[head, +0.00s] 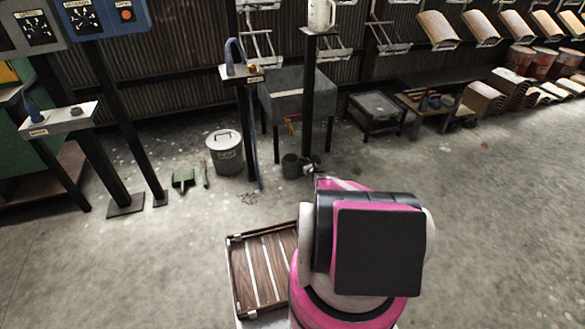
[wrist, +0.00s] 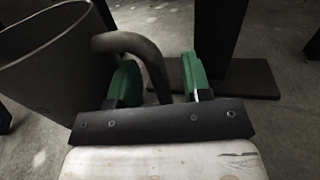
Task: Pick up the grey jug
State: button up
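The grey jug (head: 291,166) is low down near the foot of a dark post in the head view. In the wrist view the jug (wrist: 48,62) fills the upper left, its wide mouth at the top and its curved handle (wrist: 152,62) reaching right. My gripper (wrist: 163,82) has its two green fingers on either side of the handle, with gaps visible beside it. The gripper (head: 312,172) is small and partly hidden by my arm in the head view. The jug's lower part is hidden in the wrist view.
A dark post (wrist: 218,40) with a flat foot plate (wrist: 250,80) stands just beyond the handle. A lidded grey bin (head: 225,155) stands to the left. A wooden slatted tray (head: 240,275) is beside my arm. A white jug (head: 321,15) is high on the post. Floor is clear at right.

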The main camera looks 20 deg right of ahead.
grip_shut()
